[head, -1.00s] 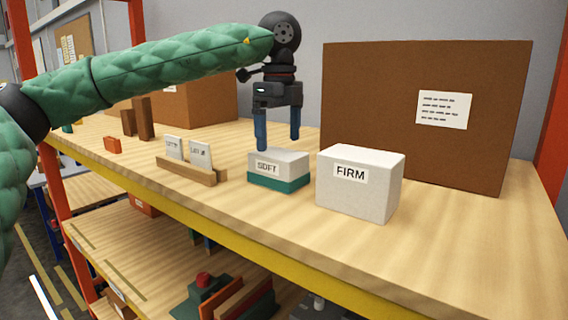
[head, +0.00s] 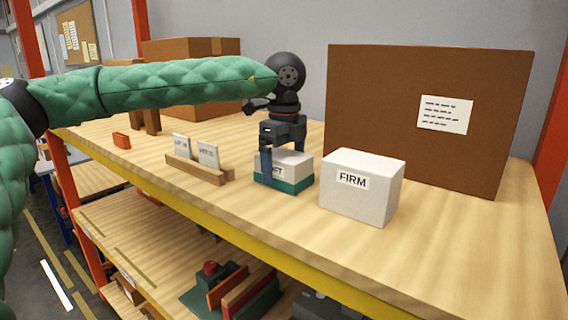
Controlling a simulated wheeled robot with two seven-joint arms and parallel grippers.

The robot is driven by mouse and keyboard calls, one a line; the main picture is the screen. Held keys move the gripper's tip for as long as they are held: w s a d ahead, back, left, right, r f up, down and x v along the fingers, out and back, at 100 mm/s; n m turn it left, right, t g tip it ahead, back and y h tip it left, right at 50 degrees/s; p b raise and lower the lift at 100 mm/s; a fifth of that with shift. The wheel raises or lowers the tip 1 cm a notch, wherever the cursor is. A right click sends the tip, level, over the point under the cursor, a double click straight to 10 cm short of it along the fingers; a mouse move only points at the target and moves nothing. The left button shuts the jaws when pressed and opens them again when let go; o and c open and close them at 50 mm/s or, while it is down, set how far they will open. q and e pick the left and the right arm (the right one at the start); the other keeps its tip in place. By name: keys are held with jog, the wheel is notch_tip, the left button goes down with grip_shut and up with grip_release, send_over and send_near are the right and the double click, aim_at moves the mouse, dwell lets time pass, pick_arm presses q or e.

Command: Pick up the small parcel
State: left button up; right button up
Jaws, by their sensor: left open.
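A small white parcel (head: 292,164) with a teal lower part (head: 290,187) stands on the wooden shelf; its label, partly covered by a finger, ends in "FT". My left gripper (head: 279,163) points down over this parcel. Its jaws are open, with one blue finger in front of the parcel's near face. The other finger is mostly hidden behind the parcel and the gripper body, so contact cannot be told. A larger white box (head: 361,190) labelled "FIRM" stands just to the right. My right gripper is not in view.
A big brown carton (head: 420,140) stands behind at the right. A wooden holder (head: 195,170) with two small cards is to the left, with a small orange block (head: 121,140) beyond. The yellow shelf edge (head: 200,222) runs in front. Bare wood lies right of the FIRM box.

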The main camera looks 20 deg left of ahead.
pick_arm(q)
jog(key=shift+f, duration=0.1)
jog(key=shift+s, duration=0.15)
jog(key=shift+c, duration=1.1)
jog(key=c, duration=1)
jog(key=shift+c, duration=0.2)
